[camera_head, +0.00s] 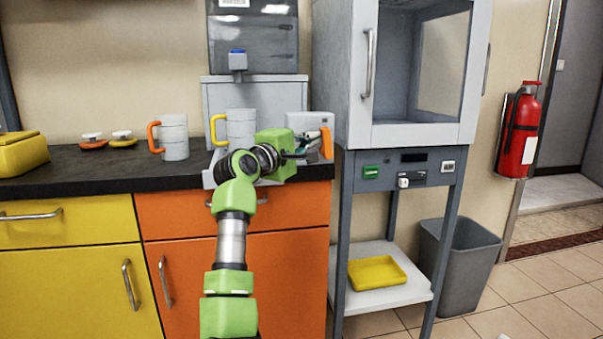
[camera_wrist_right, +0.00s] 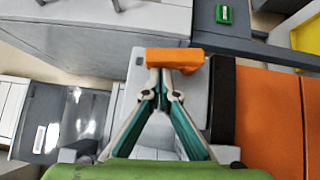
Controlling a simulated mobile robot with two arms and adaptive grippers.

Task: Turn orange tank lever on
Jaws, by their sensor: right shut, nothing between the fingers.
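The orange lever (camera_head: 327,143) stands upright at the right end of a small white box (camera_head: 308,123) on the counter. In the wrist view the orange lever (camera_wrist_right: 175,57) lies across the top of my finger tips. My right gripper (camera_head: 312,156) has its fingers together, right at the lever; the wrist view also shows its tips (camera_wrist_right: 160,70) meeting just below the lever. Nothing is seen between them; whether they touch the lever I cannot tell. My left gripper is not in view.
A grey cabinet (camera_head: 345,75) on a stand is close on the right. A dispenser (camera_head: 253,40) stands behind.

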